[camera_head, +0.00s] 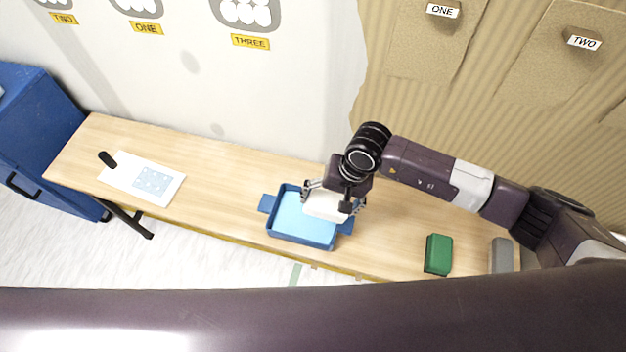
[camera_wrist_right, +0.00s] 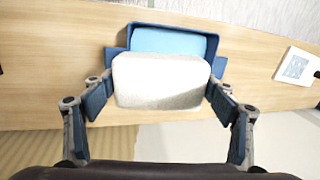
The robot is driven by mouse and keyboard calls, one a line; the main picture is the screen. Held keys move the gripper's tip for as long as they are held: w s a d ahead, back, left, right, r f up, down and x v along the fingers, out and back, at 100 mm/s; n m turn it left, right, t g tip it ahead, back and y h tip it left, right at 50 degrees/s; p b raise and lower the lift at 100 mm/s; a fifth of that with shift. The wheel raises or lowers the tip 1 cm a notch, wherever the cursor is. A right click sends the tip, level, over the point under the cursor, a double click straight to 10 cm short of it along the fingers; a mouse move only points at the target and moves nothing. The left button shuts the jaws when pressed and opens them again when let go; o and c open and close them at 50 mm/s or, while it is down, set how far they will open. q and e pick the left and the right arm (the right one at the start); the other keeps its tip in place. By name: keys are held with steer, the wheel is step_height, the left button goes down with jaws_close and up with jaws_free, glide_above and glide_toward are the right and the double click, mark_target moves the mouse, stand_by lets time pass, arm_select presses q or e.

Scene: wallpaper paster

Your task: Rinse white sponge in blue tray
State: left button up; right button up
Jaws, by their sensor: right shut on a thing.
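The blue tray (camera_head: 271,231) sits on the wooden table with light blue water in it. My right gripper (camera_head: 333,199) is shut on the white sponge (camera_head: 325,206), over the tray's back right part. In the right wrist view the white sponge (camera_wrist_right: 160,80) lies between the two fingers of my right gripper (camera_wrist_right: 158,92). There it covers the near part of the blue tray (camera_wrist_right: 221,43). Whether the sponge touches the water cannot be told. My left gripper is not in view.
A green sponge (camera_head: 438,254) and a grey block (camera_head: 502,255) lie on the table (camera_head: 225,180) to the right. A white sheet (camera_head: 143,178) with a light blue pattern and a black object (camera_head: 107,159) lie at the left. A blue cabinet (camera_head: 40,130) stands beyond the left end.

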steer(key=shift+m, duration=0.4)
steer(key=w+a, duration=0.1)
steer(key=a+p, duration=0.1)
steer(key=a, duration=0.1)
steer(key=w+a, duration=0.1)
steer(key=a, duration=0.1)
steer(key=shift+w+p, duration=0.35)
steer(key=shift+p, duration=0.05)
steer(key=shift+w+f, duration=0.1)
steer(key=shift+f, duration=0.05)
steer(key=shift+f+y+b, duration=0.3)
steer(key=shift+f+b, duration=0.45)
steer(key=shift+f, duration=0.4)
step_height(320, 180, down, 6)
steer(key=b, duration=0.5)
steer(key=shift+f, duration=0.25)
steer(key=shift+f+b, duration=0.25)
steer(key=shift+b, duration=0.3)
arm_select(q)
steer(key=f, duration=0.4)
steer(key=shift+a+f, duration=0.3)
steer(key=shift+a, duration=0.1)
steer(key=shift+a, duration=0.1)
arm_select(e)
steer(key=shift+f, duration=0.3)
steer(key=shift+f, duration=1.15)
